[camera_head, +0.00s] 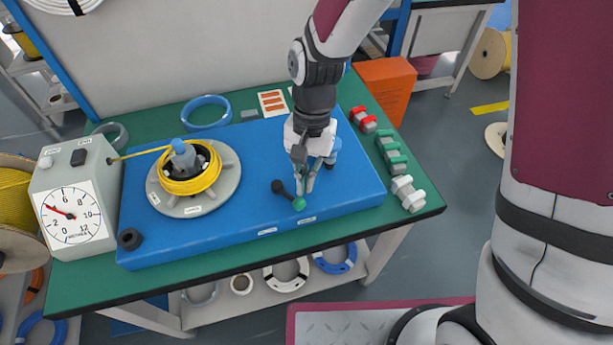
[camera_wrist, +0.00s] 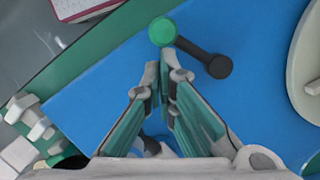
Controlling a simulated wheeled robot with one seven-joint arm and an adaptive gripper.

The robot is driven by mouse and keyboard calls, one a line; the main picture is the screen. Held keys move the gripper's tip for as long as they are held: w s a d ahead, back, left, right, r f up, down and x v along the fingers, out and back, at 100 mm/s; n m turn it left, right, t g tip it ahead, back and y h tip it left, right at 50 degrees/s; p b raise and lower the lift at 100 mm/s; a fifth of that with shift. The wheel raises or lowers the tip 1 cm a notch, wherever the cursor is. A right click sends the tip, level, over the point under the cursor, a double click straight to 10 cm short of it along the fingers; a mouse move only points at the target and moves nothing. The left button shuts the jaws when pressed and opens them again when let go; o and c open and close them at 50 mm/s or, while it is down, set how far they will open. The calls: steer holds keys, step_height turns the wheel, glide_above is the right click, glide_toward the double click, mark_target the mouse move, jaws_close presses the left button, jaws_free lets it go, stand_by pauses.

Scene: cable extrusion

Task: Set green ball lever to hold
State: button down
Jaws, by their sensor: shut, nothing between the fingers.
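The lever has a green ball (camera_head: 299,204) at one end and a black pivot (camera_head: 278,186) at the other, on the blue panel (camera_head: 350,190). Its arm runs from the pivot toward the front right. In the wrist view the green ball (camera_wrist: 162,31) lies just beyond my fingertips, and the black pivot (camera_wrist: 219,66) is to its right. My gripper (camera_head: 304,188) is shut and empty, pointing down close behind the ball. It also shows in the wrist view (camera_wrist: 165,75). I cannot tell whether the fingertips touch the ball. Small labels (camera_head: 307,219) near the lever are too small to read.
A yellow cable coil (camera_head: 190,180) sits on a round grey disc to the left. A gauge box (camera_head: 75,205) stands at the table's left end. Red, green and white clamp-like parts (camera_head: 393,155) line the right edge. The panel's front right is clear.

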mark_target(299, 198)
steer(key=shift+s+m, duration=0.25)
steer(key=shift+m, duration=0.15)
steer(key=shift+s+a+r+m+y+p, duration=0.1)
steer(key=shift+s+a+m+y+p, duration=0.2)
steer(key=shift+s+m+p, duration=0.55)
steer(key=m+p, duration=0.1)
steer(key=s+m+p, duration=0.1)
steer(key=m, duration=0.1)
steer(key=shift+a+t, duration=0.3)
steer(key=m+p, duration=0.1)
steer(key=m, duration=0.1)
steer(key=s+a+m+y+p, duration=0.1)
steer(key=p, duration=0.1)
steer(key=shift+s+a+m+t, duration=0.1)
steer(key=shift+a+m+t, duration=0.15)
steer(key=shift+m+t, duration=0.1)
steer(key=shift+a+p, duration=0.3)
steer(key=shift+s+a, duration=0.1)
